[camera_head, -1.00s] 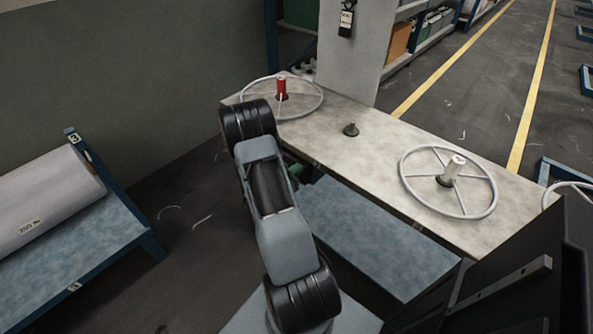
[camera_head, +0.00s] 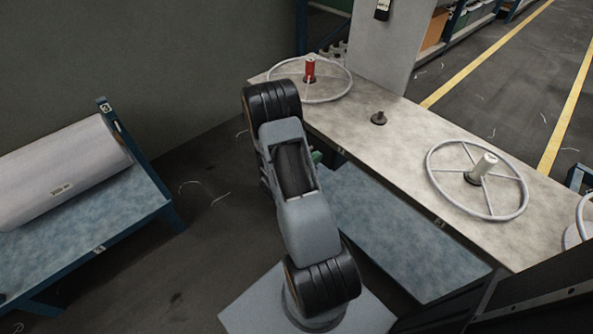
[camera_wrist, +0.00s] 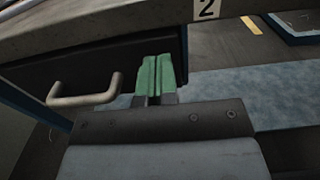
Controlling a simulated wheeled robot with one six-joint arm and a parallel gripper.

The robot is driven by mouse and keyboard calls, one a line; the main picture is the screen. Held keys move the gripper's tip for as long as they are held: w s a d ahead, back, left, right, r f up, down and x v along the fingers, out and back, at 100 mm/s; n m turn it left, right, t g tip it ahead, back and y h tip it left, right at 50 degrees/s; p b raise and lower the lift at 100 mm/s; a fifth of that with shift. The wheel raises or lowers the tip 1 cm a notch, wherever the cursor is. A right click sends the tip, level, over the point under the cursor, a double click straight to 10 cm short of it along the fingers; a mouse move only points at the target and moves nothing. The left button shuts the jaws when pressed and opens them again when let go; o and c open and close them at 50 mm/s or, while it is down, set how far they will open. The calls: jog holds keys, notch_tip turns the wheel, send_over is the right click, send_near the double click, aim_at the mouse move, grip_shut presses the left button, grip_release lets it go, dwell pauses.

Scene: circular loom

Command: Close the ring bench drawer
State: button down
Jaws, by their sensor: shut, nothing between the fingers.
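The ring bench (camera_head: 400,140) has a pale top and stands at the right in the head view. In the wrist view its top edge (camera_wrist: 120,28) crosses the upper part. A dark drawer front (camera_wrist: 60,68) shows under that edge, with a grey bar handle (camera_wrist: 85,98) at the left. I cannot tell how far the drawer stands out. My gripper (camera_wrist: 155,72) has green fingers, shut and empty, to the right of the handle and apart from it, near the panel's right part. In the head view my arm hides most of the gripper; a bit of green (camera_head: 317,157) shows.
Spoked rings with a red bobbin (camera_head: 310,68) and a white bobbin (camera_head: 484,166) are on the bench top. A blue lower shelf (camera_head: 400,235) lies beneath. A rack with a white roll (camera_head: 65,170) stands at the left.

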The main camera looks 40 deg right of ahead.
jog(key=a, duration=1)
jog(key=shift+a, duration=0.2)
jog(key=s+a+f+m+g+y+p, duration=0.1)
jog(key=s+f+m+g+y, duration=0.1)
jog(key=s+m+g+y, duration=0.25)
jog(key=s+a+r+m+g+y+p, duration=0.2)
jog(key=s+a+r+m+y+p, duration=0.2)
jog(key=a+r+m+y, duration=0.3)
jog(key=w+a+r+m+t+y+p, duration=0.1)
jog(key=a+r+m+t+y+p, duration=0.1)
jog(key=r, duration=0.8)
jog(key=w+a+r+m+t+y+p, duration=0.1)
jog(key=a+r+t+p, duration=0.3)
jog(key=r, duration=0.6)
jog(key=w+a+r+m+t+y+p, duration=0.1)
jog(key=a+r+m+t+y+p, duration=0.2)
jog(key=r, duration=0.7)
jog(key=a+t+p, duration=0.1)
jog(key=a+p, duration=0.1)
jog(key=p, duration=0.1)
jog(key=shift+a+r+y+p, duration=0.2)
jog(key=shift+a+y+p, duration=0.05)
jog(key=shift+y+p, duration=0.1)
jog(key=shift+w+a, duration=0.1)
